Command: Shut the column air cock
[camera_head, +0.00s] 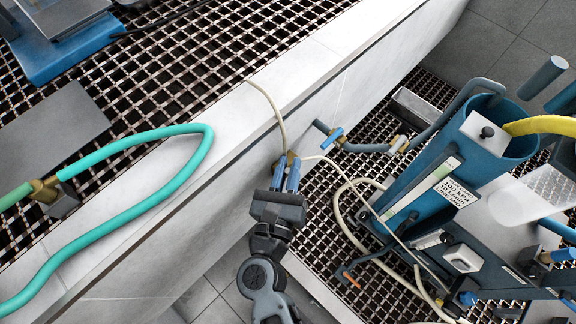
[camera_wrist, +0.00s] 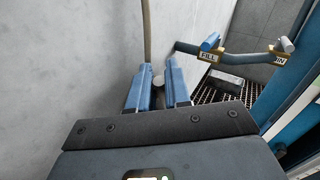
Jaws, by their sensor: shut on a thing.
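A small brass cock (camera_head: 291,156) sits on a pale hose by the side of the white wall, and I take it for the column air cock. My gripper (camera_head: 287,167) reaches up to it with its two blue fingers around it. In the wrist view the fingers of my gripper (camera_wrist: 159,75) stand either side of a small grey round piece (camera_wrist: 158,79), with the pale hose (camera_wrist: 147,30) rising behind. The fingers and wrist hide most of the cock, so its lever angle does not show.
A grey pipe (camera_head: 367,148) at right carries a blue lever (camera_head: 333,138); in the wrist view a tag on it reads FILL (camera_wrist: 208,56). The blue column (camera_head: 425,185) stands beyond, with loose pale hoses near it. A teal hose (camera_head: 135,150) lies across the wall top at left.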

